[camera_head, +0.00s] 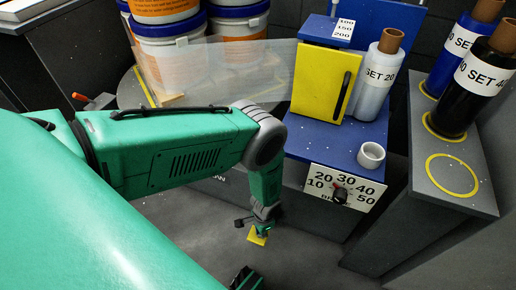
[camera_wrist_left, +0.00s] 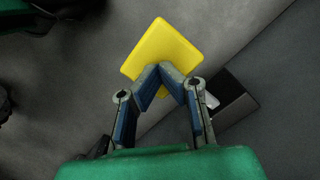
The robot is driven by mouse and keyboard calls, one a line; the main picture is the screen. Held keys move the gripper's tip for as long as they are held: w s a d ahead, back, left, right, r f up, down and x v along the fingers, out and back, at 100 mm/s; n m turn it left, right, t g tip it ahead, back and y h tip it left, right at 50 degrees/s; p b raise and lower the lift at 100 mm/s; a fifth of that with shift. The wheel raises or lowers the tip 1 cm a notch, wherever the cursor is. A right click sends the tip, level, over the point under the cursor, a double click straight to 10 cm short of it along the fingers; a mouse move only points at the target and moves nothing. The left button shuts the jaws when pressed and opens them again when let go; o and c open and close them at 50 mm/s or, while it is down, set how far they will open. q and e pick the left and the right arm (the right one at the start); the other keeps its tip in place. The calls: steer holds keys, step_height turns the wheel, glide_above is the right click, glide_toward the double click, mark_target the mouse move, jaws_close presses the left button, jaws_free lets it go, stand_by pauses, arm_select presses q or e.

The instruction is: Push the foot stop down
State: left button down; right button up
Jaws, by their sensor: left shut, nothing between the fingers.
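The foot stop appears as a yellow square plate (camera_wrist_left: 160,48) in the left wrist view. It also shows small and low in the head view (camera_head: 257,237), in front of the blue and grey machine. My left gripper (camera_wrist_left: 162,68) is shut and empty. How far down the plate sits cannot be told. My right gripper is not recognisable in either view.
The machine has a yellow door (camera_head: 319,85), a clear film roll (camera_head: 376,82), a white tape roll (camera_head: 371,155) and a numbered dial plate (camera_head: 340,188). A grey shelf (camera_head: 440,150) with film rolls stands right.

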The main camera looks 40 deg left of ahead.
arm_select(q)
step_height(320, 180, down, 2)
steer(key=shift+f, duration=0.25)
steer(key=shift+w+d+r, duration=0.3)
steer(key=shift+w+d, duration=0.1)
steer(key=shift+w, duration=0.35)
steer(key=shift+w+d+r, duration=0.3)
steer(key=shift+w+d, duration=0.05)
steer(key=shift+w, duration=0.35)
step_height(320, 180, up, 12)
steer(key=w, duration=0.1)
steer(key=shift+d, duration=0.25)
